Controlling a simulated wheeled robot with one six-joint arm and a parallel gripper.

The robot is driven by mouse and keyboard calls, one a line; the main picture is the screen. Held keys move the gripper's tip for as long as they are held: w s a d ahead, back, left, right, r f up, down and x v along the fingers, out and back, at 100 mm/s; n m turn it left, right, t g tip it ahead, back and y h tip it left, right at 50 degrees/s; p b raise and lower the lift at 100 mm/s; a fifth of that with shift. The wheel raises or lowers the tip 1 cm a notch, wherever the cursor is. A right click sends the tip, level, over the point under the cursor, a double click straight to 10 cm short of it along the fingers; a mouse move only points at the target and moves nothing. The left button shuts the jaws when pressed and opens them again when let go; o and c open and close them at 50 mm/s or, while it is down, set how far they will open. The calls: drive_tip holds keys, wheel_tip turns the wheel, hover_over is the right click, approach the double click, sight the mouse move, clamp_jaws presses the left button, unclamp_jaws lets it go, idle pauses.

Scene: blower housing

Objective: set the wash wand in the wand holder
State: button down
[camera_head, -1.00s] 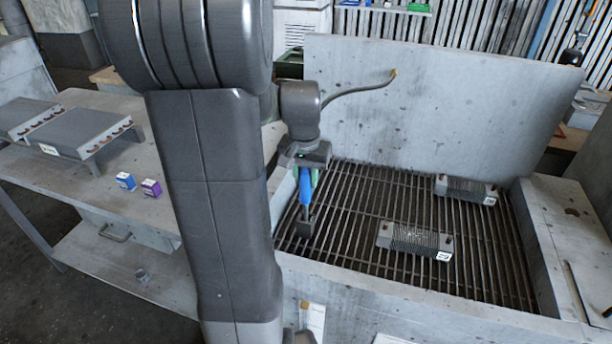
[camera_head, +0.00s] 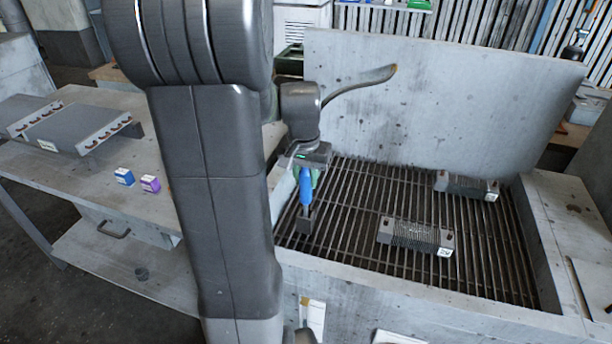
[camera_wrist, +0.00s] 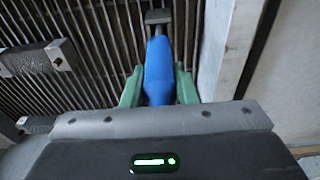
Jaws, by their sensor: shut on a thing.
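The wash wand (camera_head: 306,190) has a blue handle and a dark, blocky lower end. It hangs roughly upright from my gripper (camera_head: 307,178) over the left part of the slatted basin. In the wrist view, the green fingers of my gripper (camera_wrist: 158,88) are shut on both sides of the blue handle. The wand (camera_wrist: 159,65) points away from the wrist, with its dark end over the slats. I cannot tell whether that end touches the slats. I cannot pick out the wand holder in either view.
The basin's slatted grate (camera_head: 350,215) carries two finned blocks, one near the middle (camera_head: 415,237) and one at the back right (camera_head: 466,186). A tall grey back panel (camera_head: 450,100) stands behind. A curved grey hose or spout (camera_head: 360,84) shows beside my wrist. A bench (camera_head: 90,190) stands left.

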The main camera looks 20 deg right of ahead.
drive_tip(key=c, duration=1.1)
unclamp_jaws()
drive_tip(key=shift+o, duration=0.2)
drive_tip(key=shift+r, duration=0.15)
wheel_tip(320, 180, up, 14)
drive_tip(key=s+a, duration=0.1)
drive_tip(key=shift+s+f, duration=0.2)
drive_tip(key=shift+f, duration=0.05)
drive_tip(key=f, duration=0.4)
drive_tip(key=w+f, duration=0.1)
drive_tip(key=f, duration=0.4)
drive_tip(key=d+f, duration=0.1)
drive_tip(key=f, duration=0.3)
drive_tip(key=shift+w+f, duration=0.15)
drive_tip(key=shift+f, duration=0.2)
drive_tip(key=shift+r, duration=0.25)
